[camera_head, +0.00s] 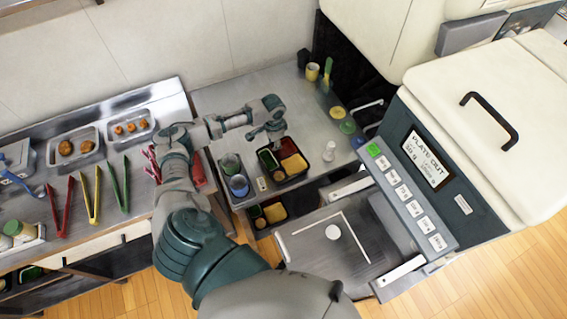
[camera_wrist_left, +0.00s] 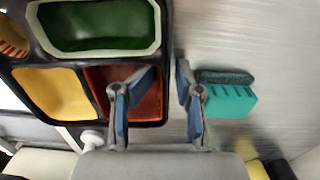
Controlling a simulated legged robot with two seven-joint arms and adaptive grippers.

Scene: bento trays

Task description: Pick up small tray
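A black bento tray (camera_head: 263,177) with green, yellow and red compartments lies on the metal counter in the head view. It fills the upper left of the left wrist view (camera_wrist_left: 167,60), with green at the top, yellow at lower left and red at lower right. My left gripper (camera_head: 274,138) is above the tray's far side. In the left wrist view the left gripper (camera_wrist_left: 164,78) is open, with one finger over the red compartment and the other outside the tray's side wall. I cannot tell whether either finger touches the tray. My right gripper is not in view.
Blue-filled cups (camera_head: 238,186) stand left of the tray. A teal sponge (camera_wrist_left: 228,100) lies on the counter beyond the outer finger. A machine with a display (camera_head: 428,162) stands at the right. Colored tongs (camera_head: 92,195) lie on the left counter.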

